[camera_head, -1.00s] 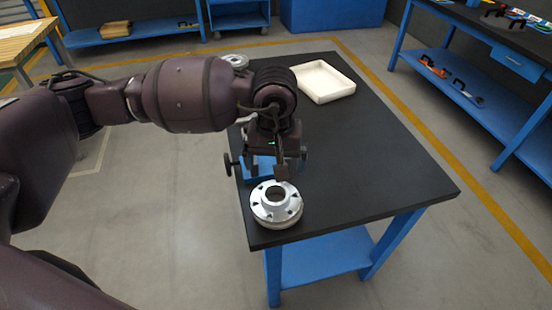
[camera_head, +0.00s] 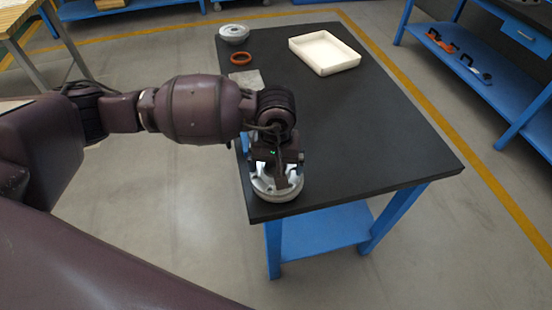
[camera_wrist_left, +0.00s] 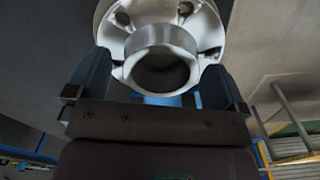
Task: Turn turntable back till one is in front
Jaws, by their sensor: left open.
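A silver flanged part (camera_head: 262,182) with a raised hub sits at the table's near left corner. It rests on a round grey base (camera_head: 277,196); I cannot tell whether this base is the turntable. My left gripper (camera_head: 277,174) is over the flanged part and covers much of it. In the left wrist view, the hub (camera_wrist_left: 165,40) with its dark bore shows large. My open left fingers (camera_wrist_left: 157,68) stand on either side of the hub; whether they touch it is unclear. My right gripper is out of view.
On the dark table (camera_head: 365,140), a silver round part (camera_head: 234,34), an orange ring (camera_head: 241,58) and a grey plate (camera_head: 246,78) lie at the far left. A white tray (camera_head: 325,52) is at the back. The table's right side is clear.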

